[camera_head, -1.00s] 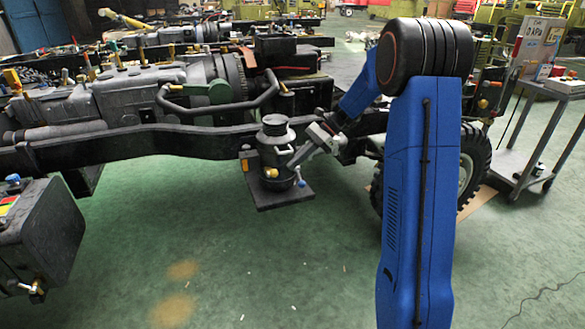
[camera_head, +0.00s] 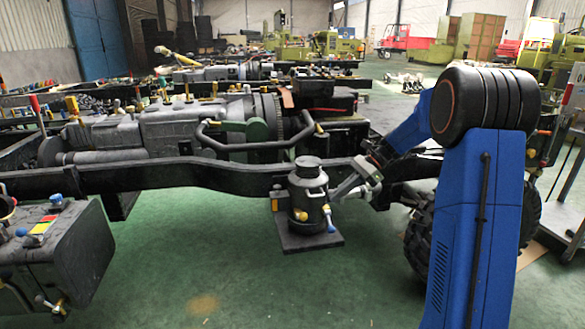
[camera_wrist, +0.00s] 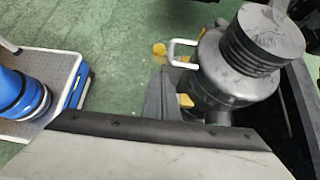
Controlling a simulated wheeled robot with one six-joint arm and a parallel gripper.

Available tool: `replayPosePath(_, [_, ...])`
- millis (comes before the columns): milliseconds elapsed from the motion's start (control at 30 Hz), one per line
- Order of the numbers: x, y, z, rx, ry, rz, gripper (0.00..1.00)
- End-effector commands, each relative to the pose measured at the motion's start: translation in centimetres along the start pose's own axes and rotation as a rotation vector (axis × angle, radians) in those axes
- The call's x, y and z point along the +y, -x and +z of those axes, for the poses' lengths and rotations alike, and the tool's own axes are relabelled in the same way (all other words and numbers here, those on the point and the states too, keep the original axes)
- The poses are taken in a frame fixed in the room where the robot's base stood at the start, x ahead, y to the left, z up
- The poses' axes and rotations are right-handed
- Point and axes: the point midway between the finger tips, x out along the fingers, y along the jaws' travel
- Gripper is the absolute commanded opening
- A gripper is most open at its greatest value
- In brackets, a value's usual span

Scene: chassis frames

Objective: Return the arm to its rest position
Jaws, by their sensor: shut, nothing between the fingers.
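My gripper (camera_head: 335,197) is shut and empty. In the head view it sits at the right side of a dark grey canister (camera_head: 308,205) with a ribbed top; I cannot tell whether they touch. The canister stands upright on a square dark plate (camera_head: 302,243), with a yellow knob and a blue-tipped lever at its front. My blue arm reaches forward from the right of the head view. In the wrist view, my dark fingers (camera_wrist: 165,98) point towards the floor beside the canister (camera_wrist: 238,80), which has a white handle. Part of its lower body is hidden.
A black vehicle frame rail (camera_head: 150,178) runs behind the canister, with an engine (camera_head: 170,135) above it. A black tyre (camera_head: 425,240) is behind my arm. A dark box (camera_head: 55,255) is at the lower left. The green floor in front (camera_head: 240,285) is clear.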

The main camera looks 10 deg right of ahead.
Motion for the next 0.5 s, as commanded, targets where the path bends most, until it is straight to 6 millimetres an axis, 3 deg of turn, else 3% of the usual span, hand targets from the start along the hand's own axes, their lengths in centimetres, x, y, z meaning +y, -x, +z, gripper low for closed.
replayPosePath(233, [2.5, -0.1, 1.7, 0.059, 0.085, 0.004, 0.0])
replayPosePath(500, [9.0, -0.5, 4.9, 0.206, 0.312, 0.025, 0.0])
